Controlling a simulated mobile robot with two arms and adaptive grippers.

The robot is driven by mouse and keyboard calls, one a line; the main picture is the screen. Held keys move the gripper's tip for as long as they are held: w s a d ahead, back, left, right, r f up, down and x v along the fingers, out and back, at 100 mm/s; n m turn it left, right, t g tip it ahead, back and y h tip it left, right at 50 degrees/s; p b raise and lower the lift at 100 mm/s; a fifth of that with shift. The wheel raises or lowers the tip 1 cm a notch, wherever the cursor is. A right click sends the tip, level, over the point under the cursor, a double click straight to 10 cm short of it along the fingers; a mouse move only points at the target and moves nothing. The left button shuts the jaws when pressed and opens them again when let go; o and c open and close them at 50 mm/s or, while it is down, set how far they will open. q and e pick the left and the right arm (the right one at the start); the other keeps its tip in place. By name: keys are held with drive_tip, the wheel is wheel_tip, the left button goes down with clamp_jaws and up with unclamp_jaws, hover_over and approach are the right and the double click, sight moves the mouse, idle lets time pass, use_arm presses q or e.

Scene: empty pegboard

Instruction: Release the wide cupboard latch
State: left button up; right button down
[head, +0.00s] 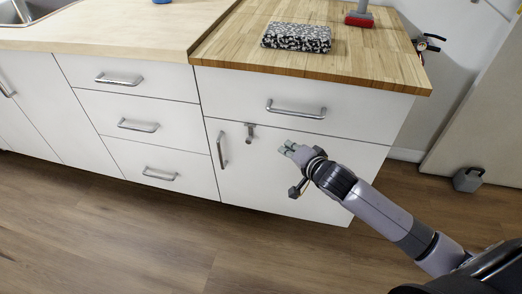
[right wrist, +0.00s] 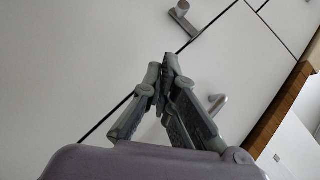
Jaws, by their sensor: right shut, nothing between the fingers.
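The small grey metal latch (head: 251,132) sits at the top of the white lower cupboard door (head: 260,178), just under the gap below the wide drawer. In the head view its lower part points down. It also shows at the top of the right wrist view (right wrist: 182,14). My right gripper (head: 285,148) is in front of the door, to the right of the latch and slightly lower, apart from it. In the right wrist view its fingers (right wrist: 165,66) are together with nothing between them. My left gripper is out of view.
The door's vertical handle (head: 222,150) is left of the latch. The drawer handle (head: 296,110) juts out above my right gripper. A wooden countertop (head: 350,72) overhangs above, holding a speckled block (head: 297,37) and a red-based tool (head: 359,19). The floor in front is clear.

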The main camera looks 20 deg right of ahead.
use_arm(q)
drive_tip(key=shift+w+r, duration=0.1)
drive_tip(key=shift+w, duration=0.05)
use_arm(e)
drive_tip(key=shift+a+r, duration=0.35)
drive_tip(key=shift+r, duration=0.35)
drive_tip(key=b, duration=0.2)
approach(254, 135)
drive_tip(key=w+d, duration=0.2)
drive_tip(key=d, duration=0.1)
drive_tip(key=a, duration=0.1)
drive_tip(key=w+a+f, duration=0.1)
drive_tip(key=shift+w+a+b, duration=0.25)
drive_tip(key=shift+a+b, duration=0.05)
drive_tip(key=shift+b, duration=0.1)
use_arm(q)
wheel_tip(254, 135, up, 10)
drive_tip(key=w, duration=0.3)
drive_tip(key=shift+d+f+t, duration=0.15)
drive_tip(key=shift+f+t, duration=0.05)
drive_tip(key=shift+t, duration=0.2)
use_arm(e)
drive_tip(key=shift+w+a+f, duration=0.2)
drive_tip(key=shift+a+f, duration=0.05)
drive_tip(key=shift+a, duration=0.05)
